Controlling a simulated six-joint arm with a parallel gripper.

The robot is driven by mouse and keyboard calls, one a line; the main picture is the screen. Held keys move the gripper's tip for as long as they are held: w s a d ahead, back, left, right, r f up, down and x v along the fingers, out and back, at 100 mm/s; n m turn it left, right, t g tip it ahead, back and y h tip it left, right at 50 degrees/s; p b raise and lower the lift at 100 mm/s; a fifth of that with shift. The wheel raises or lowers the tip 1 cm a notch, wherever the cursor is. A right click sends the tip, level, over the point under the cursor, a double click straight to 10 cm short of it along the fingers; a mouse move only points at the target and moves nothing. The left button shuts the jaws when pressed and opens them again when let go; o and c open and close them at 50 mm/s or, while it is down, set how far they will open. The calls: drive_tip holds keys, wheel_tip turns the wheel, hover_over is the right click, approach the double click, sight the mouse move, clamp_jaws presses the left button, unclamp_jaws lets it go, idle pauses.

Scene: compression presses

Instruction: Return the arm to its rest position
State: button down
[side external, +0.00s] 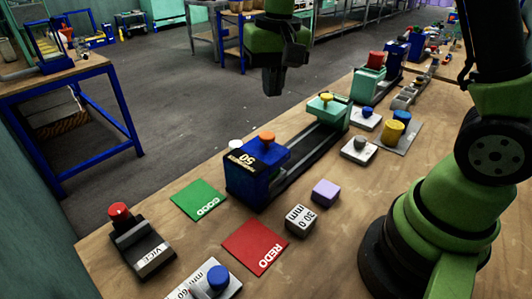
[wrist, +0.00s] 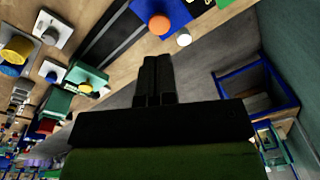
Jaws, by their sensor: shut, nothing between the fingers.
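My gripper (side external: 273,82) hangs in the air at the top middle of the side external view, beyond the far edge of the workbench. Its dark fingers (wrist: 157,78) are together and empty in the wrist view. My green and black arm base stands at the right of the side view. The gripper is apart from the bench and touches nothing that I can see.
The wooden bench (side external: 335,245) holds a blue press (side external: 250,185) with an orange knob, a green press part (side external: 325,112), a purple block (side external: 326,192), a green GOOD mat (side external: 199,200), a red REDO mat (side external: 256,247) and a vice (side external: 142,248). Open floor lies beyond.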

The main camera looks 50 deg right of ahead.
drive_tip(key=s+a+r+n+t+y, duration=0.1)
drive_tip(key=s+r+t, duration=0.2)
drive_tip(key=s, duration=0.5)
drive_tip(key=s+a+r+t, duration=0.1)
drive_tip(key=s+r+t, duration=0.2)
drive_tip(key=s+r, duration=0.3)
drive_tip(key=s, duration=0.3)
drive_tip(key=shift+a+n+y, duration=0.4)
